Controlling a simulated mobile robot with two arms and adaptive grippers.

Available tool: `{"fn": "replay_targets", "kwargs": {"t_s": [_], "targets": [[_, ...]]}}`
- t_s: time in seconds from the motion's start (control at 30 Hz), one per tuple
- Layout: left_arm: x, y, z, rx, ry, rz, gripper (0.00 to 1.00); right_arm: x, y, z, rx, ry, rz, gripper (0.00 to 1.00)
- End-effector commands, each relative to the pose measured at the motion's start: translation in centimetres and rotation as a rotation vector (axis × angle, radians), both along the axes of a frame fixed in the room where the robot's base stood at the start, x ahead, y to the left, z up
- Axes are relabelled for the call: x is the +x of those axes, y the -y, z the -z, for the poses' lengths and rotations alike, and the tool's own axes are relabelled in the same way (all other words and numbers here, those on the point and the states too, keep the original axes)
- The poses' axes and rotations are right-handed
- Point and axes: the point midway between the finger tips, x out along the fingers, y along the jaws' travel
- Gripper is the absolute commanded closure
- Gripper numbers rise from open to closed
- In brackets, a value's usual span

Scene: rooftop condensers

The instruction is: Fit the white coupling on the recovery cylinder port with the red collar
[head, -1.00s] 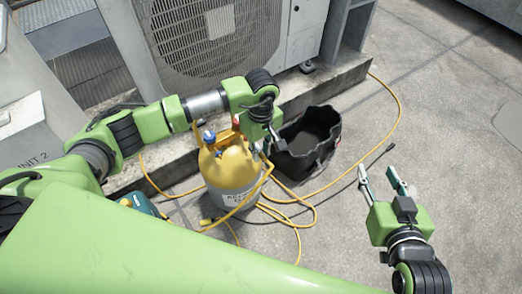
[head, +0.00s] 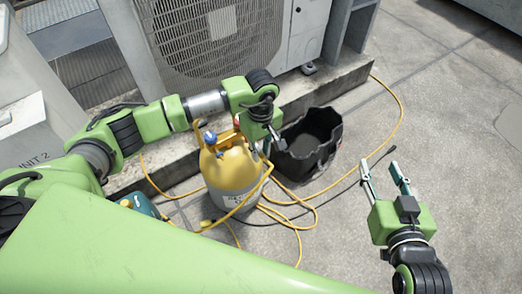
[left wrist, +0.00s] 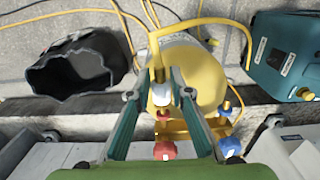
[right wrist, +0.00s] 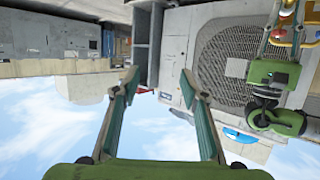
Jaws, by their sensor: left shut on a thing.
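The yellow and grey recovery cylinder (head: 228,170) stands upright on the roof floor; it also shows in the left wrist view (left wrist: 192,75). My left gripper (head: 268,146) is at its top right side, shut on the white coupling (left wrist: 161,95), which ends a yellow hose. In the left wrist view, the port with the red collar (left wrist: 163,115) shows just below the coupling; I cannot tell whether they touch or are seated. A red knob (left wrist: 165,150) and a blue knob (left wrist: 229,147) are nearby. My right gripper (head: 384,176) is open and empty, away from the cylinder.
A black open bag (head: 308,143) stands right of the cylinder. Yellow hose (head: 300,213) loops over the floor around it. A teal case (left wrist: 287,55) is on the cylinder's other side. The condenser (head: 215,40) on its concrete ledge is behind. Floor at the right is clear.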

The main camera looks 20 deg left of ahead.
Motion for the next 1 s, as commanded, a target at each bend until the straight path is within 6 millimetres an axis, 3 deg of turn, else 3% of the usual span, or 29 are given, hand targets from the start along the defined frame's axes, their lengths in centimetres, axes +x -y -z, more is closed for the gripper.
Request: {"fn": "replay_targets", "kwargs": {"t_s": [1.0], "targets": [[0.4, -0.5, 0.0, 0.000, 0.001, -0.001, 1.00, 0.5, -0.3, -1.2, 0.016, 0.063, -0.004, 0.60]]}}
